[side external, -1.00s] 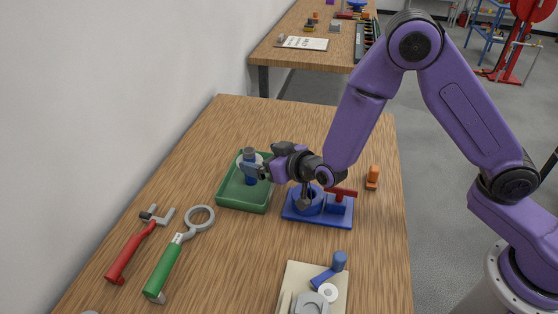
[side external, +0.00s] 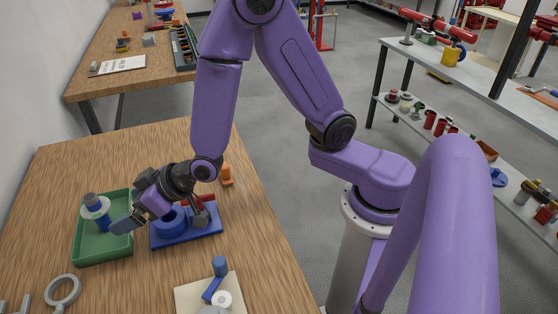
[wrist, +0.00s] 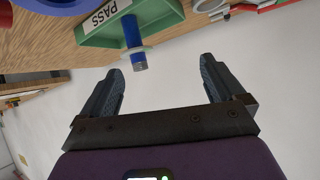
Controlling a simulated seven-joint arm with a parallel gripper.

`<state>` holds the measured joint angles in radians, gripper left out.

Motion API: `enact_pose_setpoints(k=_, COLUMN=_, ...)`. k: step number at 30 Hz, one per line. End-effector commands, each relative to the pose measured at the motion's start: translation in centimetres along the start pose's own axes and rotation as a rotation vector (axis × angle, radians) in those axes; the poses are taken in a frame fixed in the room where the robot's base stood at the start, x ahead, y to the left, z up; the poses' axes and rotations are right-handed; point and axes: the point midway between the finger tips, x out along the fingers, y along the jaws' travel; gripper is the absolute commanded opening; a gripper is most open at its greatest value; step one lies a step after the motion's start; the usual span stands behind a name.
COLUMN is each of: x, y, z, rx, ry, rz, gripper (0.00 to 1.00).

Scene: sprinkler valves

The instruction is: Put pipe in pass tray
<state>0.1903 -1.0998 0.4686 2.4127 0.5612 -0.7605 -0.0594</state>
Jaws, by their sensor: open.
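The pipe (side external: 97,212) is a blue tube with a white collar and a grey end. It stands roughly upright, slightly tilted, inside the green pass tray (side external: 107,256). The wrist view shows the pipe (wrist: 132,35) and the tray's PASS label on the green tray (wrist: 150,22). My gripper (side external: 122,226) is just right of the pipe, over the tray's right side. Its fingers (wrist: 160,78) are open, with nothing between them in the wrist view. The pipe is beyond the fingertips, apart from them.
A blue base with a round fixture and red handle (side external: 190,240) is right of the tray, under my gripper. An orange part (side external: 226,174) stands behind it. A cream board (side external: 190,297) with blue and white parts is in front. A ring-headed tool (side external: 63,292) lies front left.

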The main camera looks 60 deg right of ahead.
Motion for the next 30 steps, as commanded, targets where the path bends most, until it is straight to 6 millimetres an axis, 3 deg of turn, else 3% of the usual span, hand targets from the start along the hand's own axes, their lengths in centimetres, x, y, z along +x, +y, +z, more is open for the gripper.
enact_pose_setpoints(k=6, x=-6.7, y=-2.6, z=2.9, rx=-0.1, ry=-0.27, rz=-0.207, gripper=0.96)
enact_pose_setpoints(k=11, x=-12.9, y=-2.6, z=5.7, rx=-0.229, ry=-0.468, rz=-0.306, gripper=0.96)
enact_pose_setpoints(k=14, x=-17.1, y=-1.6, z=7.4, rx=-0.324, ry=-0.584, rz=-0.34, gripper=0.96)
enact_pose_setpoints(k=21, x=-26.3, y=3.1, z=10.6, rx=-0.556, ry=-0.822, rz=-0.333, gripper=0.96)
enact_pose_setpoints(k=25, x=-29.3, y=5.3, z=11.4, rx=-0.636, ry=-0.9, rz=-0.302, gripper=0.96)
enact_pose_setpoints(k=30, x=-30.9, y=6.6, z=11.8, rx=-0.679, ry=-0.942, rz=-0.28, gripper=0.96)
